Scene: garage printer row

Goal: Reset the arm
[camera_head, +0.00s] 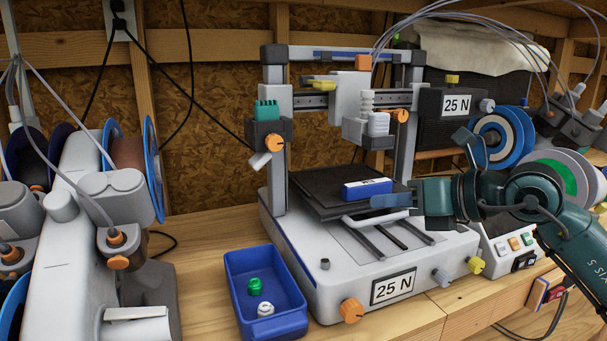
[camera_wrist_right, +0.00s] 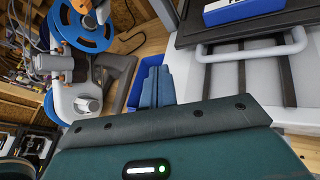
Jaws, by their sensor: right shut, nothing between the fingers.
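My right arm (camera_head: 545,205) comes in from the right of the head view. Its gripper (camera_head: 380,201) is shut and empty, its blue-grey fingertips in front of the printer bed's right side. In the wrist view the fingers (camera_wrist_right: 158,88) lie together, with the blue bin (camera_wrist_right: 133,98) behind them. A blue block with a white label (camera_head: 367,188) rests on the dark printer bed (camera_head: 318,193), just behind the fingertips in the head view. It shows partly at the top of the wrist view (camera_wrist_right: 240,10). The left gripper is not in view.
The grey printer (camera_head: 340,270), labelled 25 N, fills the middle of the bench, with a white handle (camera_wrist_right: 250,50) at its bed. The blue bin (camera_head: 268,326) in front holds a green and a white piece. Another machine (camera_head: 80,235) stands left. Spools (camera_head: 495,138) stand right.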

